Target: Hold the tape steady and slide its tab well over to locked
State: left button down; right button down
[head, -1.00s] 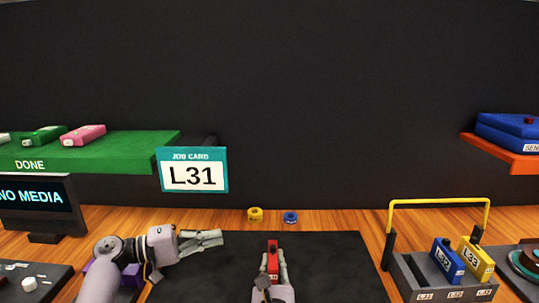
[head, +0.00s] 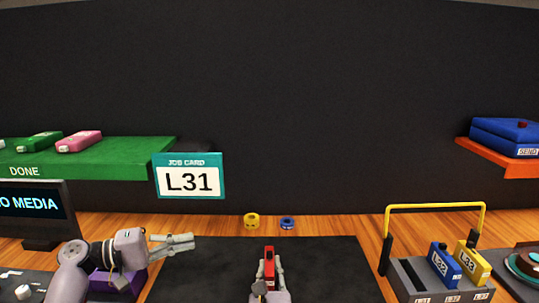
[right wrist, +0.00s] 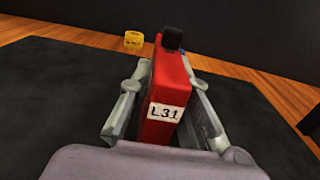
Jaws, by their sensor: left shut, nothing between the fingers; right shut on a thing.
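The red tape (head: 269,255) is held by my right gripper (head: 270,271) above the dark mat. In the right wrist view the tape (right wrist: 171,85) stands between both fingers, with a white L31 label (right wrist: 165,112) facing the camera and a black piece (right wrist: 172,38) at its far top end. I cannot make out the tab or which setting it is in. My left gripper (head: 184,243) is shut and empty, pointing right over the mat's left part, well apart from the tape.
The dark mat (head: 330,265) is mostly clear. A yellow roll (head: 251,221) and a blue roll (head: 287,222) sit behind it. A rack (head: 404,273) with a yellow handle holds L32 and L33 tapes at right. The job card (head: 189,181) reads L31; the green DONE shelf (head: 120,160) is at left.

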jog(key=shift+f, duration=0.1)
jog(key=c, duration=1.4)
grip_release()
jog(key=s, duration=1.2)
jog(key=shift+o, duration=0.4)
jog(key=shift+o, duration=1.1)
